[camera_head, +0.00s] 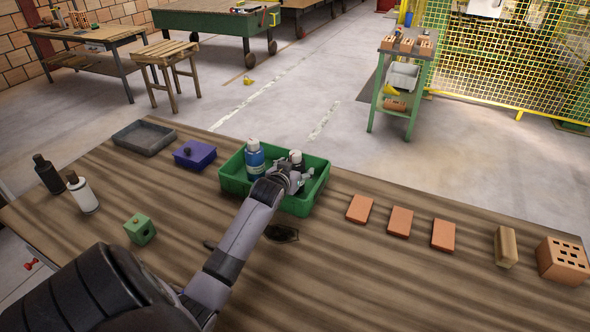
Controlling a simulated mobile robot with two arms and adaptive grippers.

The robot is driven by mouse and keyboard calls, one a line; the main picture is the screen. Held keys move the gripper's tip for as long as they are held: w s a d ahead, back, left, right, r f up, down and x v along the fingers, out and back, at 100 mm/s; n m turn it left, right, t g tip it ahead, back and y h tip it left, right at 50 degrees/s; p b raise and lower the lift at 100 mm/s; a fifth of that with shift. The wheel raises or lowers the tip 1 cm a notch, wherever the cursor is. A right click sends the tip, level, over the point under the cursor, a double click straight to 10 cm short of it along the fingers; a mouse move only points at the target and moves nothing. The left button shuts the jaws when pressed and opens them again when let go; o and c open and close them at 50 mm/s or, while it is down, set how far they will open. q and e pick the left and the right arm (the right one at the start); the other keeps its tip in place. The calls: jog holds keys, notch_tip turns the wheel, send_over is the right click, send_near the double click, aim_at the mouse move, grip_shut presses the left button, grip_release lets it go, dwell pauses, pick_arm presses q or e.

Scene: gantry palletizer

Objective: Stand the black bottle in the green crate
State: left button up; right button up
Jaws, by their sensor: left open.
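The green crate (233,184) stands on the wooden table at the middle. A blue bottle (255,160) with a white cap stands upright in its left part. Another black bottle (47,174) stands upright at the table's left end. My right gripper is not in view.
A white bottle (83,194), green block (140,229), grey tray (145,138) and purple box (194,154) are on the left. Flat orange tiles (400,221), a tan block (506,247) and a holed brick (563,261) lie right. The front right table is clear.

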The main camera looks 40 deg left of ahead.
pick_arm(q)
jog(key=shift+r, duration=0.1)
jog(key=v, duration=1.2)
jog(key=shift+b, duration=0.3)
